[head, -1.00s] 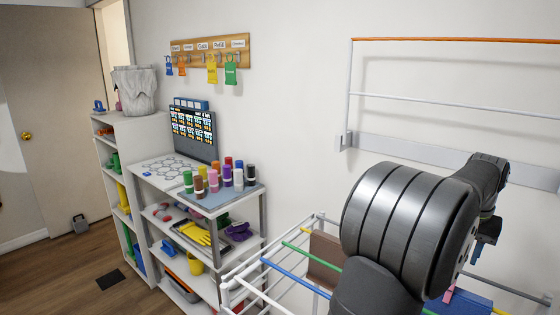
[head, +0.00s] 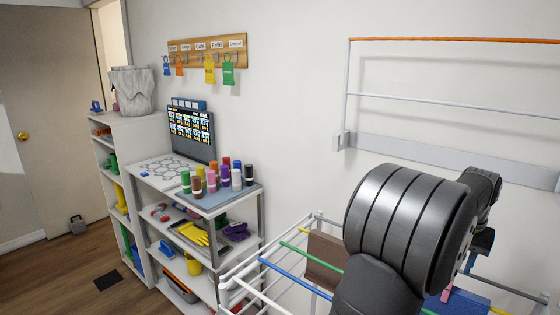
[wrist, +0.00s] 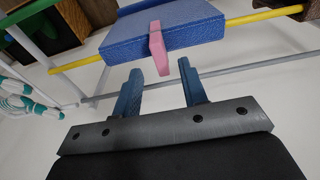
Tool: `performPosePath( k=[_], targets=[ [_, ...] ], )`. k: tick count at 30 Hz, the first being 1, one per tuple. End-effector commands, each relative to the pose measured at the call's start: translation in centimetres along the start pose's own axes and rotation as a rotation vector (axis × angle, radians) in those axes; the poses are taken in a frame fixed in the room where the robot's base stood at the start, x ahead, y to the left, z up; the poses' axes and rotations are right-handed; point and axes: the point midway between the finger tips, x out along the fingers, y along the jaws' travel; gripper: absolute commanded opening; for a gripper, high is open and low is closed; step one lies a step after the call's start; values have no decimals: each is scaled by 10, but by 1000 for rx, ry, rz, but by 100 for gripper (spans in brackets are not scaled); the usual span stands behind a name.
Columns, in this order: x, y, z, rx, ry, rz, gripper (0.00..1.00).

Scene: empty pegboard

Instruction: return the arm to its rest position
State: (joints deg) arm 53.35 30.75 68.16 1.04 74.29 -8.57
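My gripper (wrist: 160,90) shows in the wrist view with its two blue fingers spread apart and nothing between them. A blue cloth (wrist: 165,38) hangs over a yellow rod (wrist: 90,63) just beyond the fingertips, with a pink clothespin (wrist: 157,45) on it. The fingers are apart from the cloth and the pin. In the head view the blue cloth (head: 440,304) shows at the lower right, partly behind my arm, with the pink pin (head: 447,294) on it. The fingers are mostly hidden there.
A drying rack (head: 265,262) with coloured rods stands below my arm, a brown cloth (head: 324,258) on it. A wall rack (head: 450,160) is behind. Shelves with bottles (head: 222,178) stand left, under a pegboard (head: 208,52) with coloured tags. Open floor lies at far left.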

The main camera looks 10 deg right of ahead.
Motion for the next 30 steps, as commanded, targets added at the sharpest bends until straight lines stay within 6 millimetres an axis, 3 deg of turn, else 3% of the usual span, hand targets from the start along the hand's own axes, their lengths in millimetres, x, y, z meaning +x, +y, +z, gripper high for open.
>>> performPosePath(
  k=[8,12,18,30],
  targets=[
    [57,0,1,0,-3,0,39],
    [29,0,-4,0,6,1,39],
    [3,0,-7,0,3,0,39],
    [-8,0,-8,0,1,0,39]
  ],
)
